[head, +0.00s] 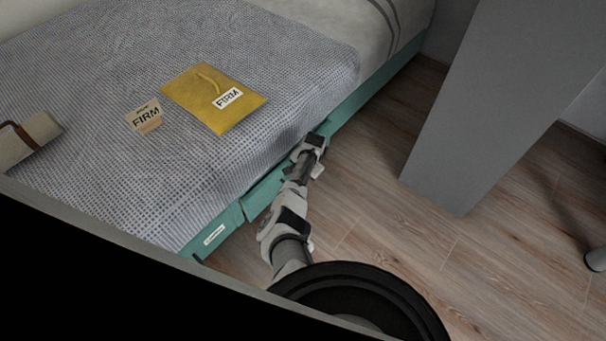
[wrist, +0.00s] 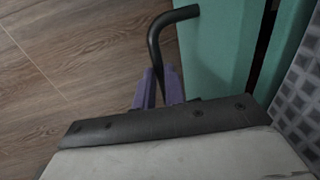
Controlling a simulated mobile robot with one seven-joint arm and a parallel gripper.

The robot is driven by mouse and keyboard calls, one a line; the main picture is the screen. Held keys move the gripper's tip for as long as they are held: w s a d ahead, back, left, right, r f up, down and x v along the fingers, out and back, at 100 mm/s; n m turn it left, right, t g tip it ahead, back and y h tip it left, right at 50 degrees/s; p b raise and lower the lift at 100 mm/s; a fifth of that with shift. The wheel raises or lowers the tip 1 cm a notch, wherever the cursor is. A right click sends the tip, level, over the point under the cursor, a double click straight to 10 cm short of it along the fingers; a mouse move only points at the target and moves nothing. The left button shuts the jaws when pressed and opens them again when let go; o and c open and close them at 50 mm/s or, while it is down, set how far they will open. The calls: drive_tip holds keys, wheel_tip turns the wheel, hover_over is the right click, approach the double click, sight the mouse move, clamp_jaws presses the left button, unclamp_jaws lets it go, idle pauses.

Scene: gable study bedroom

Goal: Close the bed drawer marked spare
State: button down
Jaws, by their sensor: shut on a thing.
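A teal drawer front (wrist: 215,50) with a bent black bar handle (wrist: 172,18) fills the upper middle of the wrist view. A dark gap runs between this front and the teal bed frame (wrist: 292,45), so the drawer stands slightly open. My gripper (wrist: 158,88) has its purple fingers shut on the handle. In the head view my gripper (head: 313,145) is at the bed's side, and the teal drawer front (head: 262,194) shows left of my arm. No label shows on the held drawer; I cannot read its marking.
Another teal front with a small unreadable label (head: 214,235) is nearer on the left. A grey panel (head: 480,100) stands right; wooden floor (head: 370,215) lies between.

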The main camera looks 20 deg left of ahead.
drive_tip(key=shift+w+a+r+b, duration=0.1)
drive_tip(key=shift+w+a+b, duration=0.2)
drive_tip(key=shift+a+b, duration=0.3)
drive_tip(key=shift+w+a+b, duration=0.25)
drive_tip(key=shift+a+b, duration=0.1)
drive_tip(key=shift+a, duration=0.45)
drive_tip(key=c, duration=1.5)
unclamp_jaws()
drive_tip(key=r+p, duration=0.2)
drive_tip(key=r, duration=0.2)
drive_tip(key=d+r+p, duration=0.1)
drive_tip(key=r+p, duration=0.1)
drive_tip(key=r, duration=0.3)
drive_tip(key=s+d+r+p, duration=0.1)
drive_tip(key=r+p, duration=0.1)
drive_tip(key=r, duration=0.2)
drive_tip(key=shift+d+r, duration=0.2)
drive_tip(key=shift+d, duration=0.05)
